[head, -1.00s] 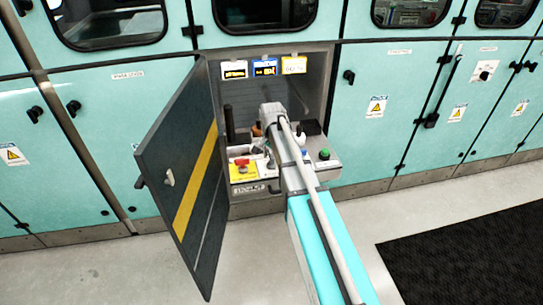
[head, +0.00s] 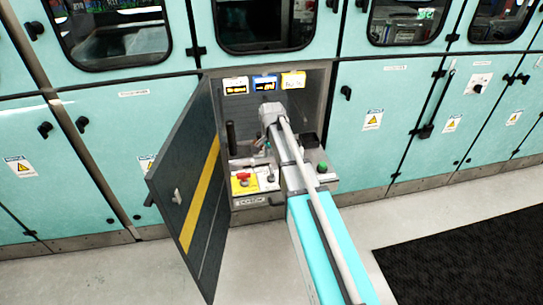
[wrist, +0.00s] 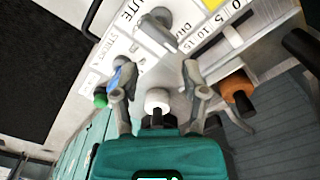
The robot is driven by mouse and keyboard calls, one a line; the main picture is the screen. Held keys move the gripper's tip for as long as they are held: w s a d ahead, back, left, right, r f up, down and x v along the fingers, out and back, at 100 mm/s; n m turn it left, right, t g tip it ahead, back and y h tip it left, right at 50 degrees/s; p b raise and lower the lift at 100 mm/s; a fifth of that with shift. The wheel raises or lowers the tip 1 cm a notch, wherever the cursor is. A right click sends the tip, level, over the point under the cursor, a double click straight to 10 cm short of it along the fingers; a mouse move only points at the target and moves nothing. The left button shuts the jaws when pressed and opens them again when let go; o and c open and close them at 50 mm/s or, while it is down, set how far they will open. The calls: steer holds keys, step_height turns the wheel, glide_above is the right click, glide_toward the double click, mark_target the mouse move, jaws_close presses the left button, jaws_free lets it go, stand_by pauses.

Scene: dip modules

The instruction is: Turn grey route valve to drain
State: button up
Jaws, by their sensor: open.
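The grey route valve (wrist: 160,32) shows at the top middle of the wrist view, a grey knob with a bar handle beside a partly cut-off label ending in "UTE". My gripper (wrist: 157,88) is open below it in that view, its two fingers apart. A white knob on a black stem (wrist: 157,101) appears between the fingers; I cannot tell whether they touch it. The valve is not in the fingers. In the head view my arm reaches into the open cabinet and hides the valve and most of the gripper.
An orange knob (wrist: 238,88) is right of the fingers. A blue part (wrist: 122,75) and a green button (wrist: 100,98) are left. The dark door (head: 190,190) stands open.

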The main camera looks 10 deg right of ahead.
mark_target(272, 169)
steer(key=shift+r+p, duration=3.05)
steer(key=shift+r, duration=0.3)
steer(key=s+r+n+p, duration=0.2)
steer(key=s+n, duration=0.7)
steer(key=s, duration=1.3)
steer(key=shift+a+r, duration=0.15)
steer(key=shift+a, duration=0.15)
